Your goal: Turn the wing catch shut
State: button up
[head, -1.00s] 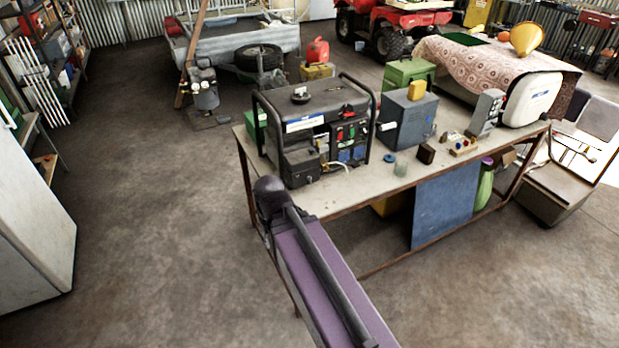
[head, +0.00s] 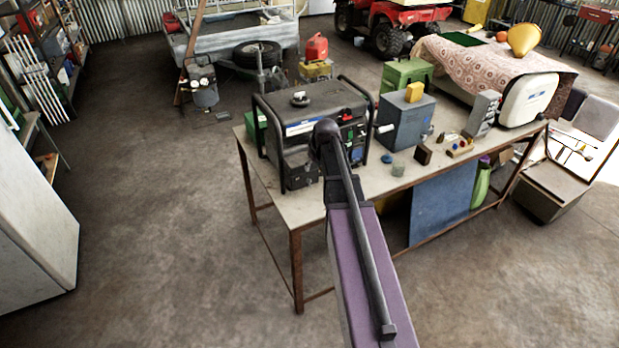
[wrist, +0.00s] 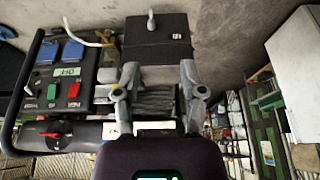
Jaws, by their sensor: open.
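A small pale metal piece that looks like the wing catch (wrist: 151,20) sits near the far edge of a dark box cover (wrist: 158,45) in the wrist view. Its long side runs up and down in that picture. The box is on the generator (head: 318,105), and its front also shows in the head view (head: 298,172). My gripper (wrist: 158,72) is open and empty. Its two fingers straddle the lower part of the cover in the picture, with the catch beyond the tips. Whether they touch the cover I cannot tell. In the head view my arm hides the gripper.
The generator panel with switches (wrist: 65,85) and a pale cable (wrist: 84,38) lie left of the fingers in the wrist view. The workbench (head: 270,187) also holds a grey-blue box (head: 404,122) and small parts. Open floor lies left of the bench.

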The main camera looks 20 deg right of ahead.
aim_at(310, 180)
jog(key=shift+w+d+r, duration=0.2)
jog(key=shift+w+d, duration=0.15)
jog(key=shift+d, duration=0.4)
jog(key=shift+f, duration=0.15)
jog(key=b+x, duration=1.2)
jog(key=x, duration=0.1)
jog(key=shift+w+f+b, duration=0.2)
jog(key=shift+w+b, duration=0.05)
jog(key=shift+b, duration=0.15)
dwell(0.3)
